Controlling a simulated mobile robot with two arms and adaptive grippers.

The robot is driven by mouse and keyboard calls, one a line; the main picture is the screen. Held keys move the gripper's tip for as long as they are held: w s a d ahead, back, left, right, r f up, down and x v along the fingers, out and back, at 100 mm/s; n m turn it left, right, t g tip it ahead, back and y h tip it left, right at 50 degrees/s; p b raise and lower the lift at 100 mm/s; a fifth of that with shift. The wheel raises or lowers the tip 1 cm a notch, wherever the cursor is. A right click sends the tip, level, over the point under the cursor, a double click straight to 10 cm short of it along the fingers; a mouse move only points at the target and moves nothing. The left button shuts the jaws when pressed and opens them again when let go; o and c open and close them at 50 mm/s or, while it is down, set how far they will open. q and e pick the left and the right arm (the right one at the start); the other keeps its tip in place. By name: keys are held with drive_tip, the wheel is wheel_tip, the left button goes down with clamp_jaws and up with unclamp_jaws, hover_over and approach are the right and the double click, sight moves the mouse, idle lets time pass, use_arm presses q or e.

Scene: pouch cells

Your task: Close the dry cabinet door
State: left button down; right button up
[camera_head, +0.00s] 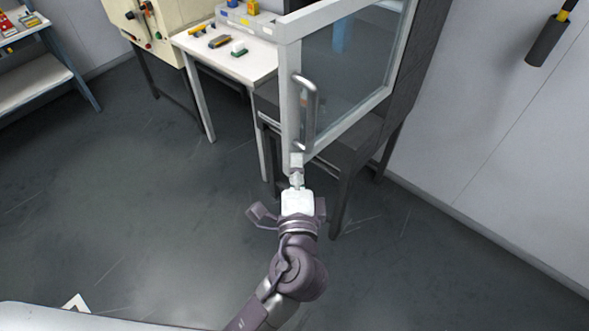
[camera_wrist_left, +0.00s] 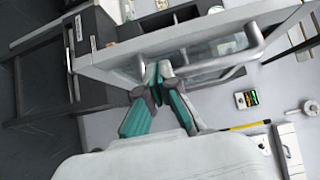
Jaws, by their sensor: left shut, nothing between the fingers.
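The dry cabinet door (camera_head: 292,118) has a pale frame, a glass pane and a grey bar handle (camera_head: 312,100). The dark cabinet body (camera_head: 421,55) shows at the right behind it. The frames do not clearly show how far the door stands from the body. My left gripper (camera_head: 297,163) is at the door's lower corner, just below the handle. In the left wrist view its teal fingers (camera_wrist_left: 158,72) are together and empty beside the door frame (camera_wrist_left: 185,38), with the handle (camera_wrist_left: 235,62) to their right. Contact with the door cannot be told. My right gripper is not in view.
A dark stand (camera_head: 340,165) is under the cabinet. A white table (camera_head: 250,68) with small tools stands to the left, next to a cream machine (camera_head: 170,25). A blue shelf (camera_head: 40,75) is at the far left.

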sight(295, 130)
use_arm(q)
drive_tip(key=w, duration=0.2)
drive_tip(key=w+p, duration=0.1)
drive_tip(key=w, duration=0.1)
drive_tip(key=shift+w+a+r, duration=0.15)
drive_tip(key=shift+a+r, duration=0.05)
drive_tip(key=shift+w+f+p, duration=0.15)
drive_tip(key=shift+w+p, duration=0.15)
drive_tip(key=shift+w, duration=0.5)
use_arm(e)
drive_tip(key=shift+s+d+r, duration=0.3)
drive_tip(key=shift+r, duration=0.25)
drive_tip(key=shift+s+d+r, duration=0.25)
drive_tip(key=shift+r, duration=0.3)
use_arm(q)
drive_tip(key=shift+a, duration=0.1)
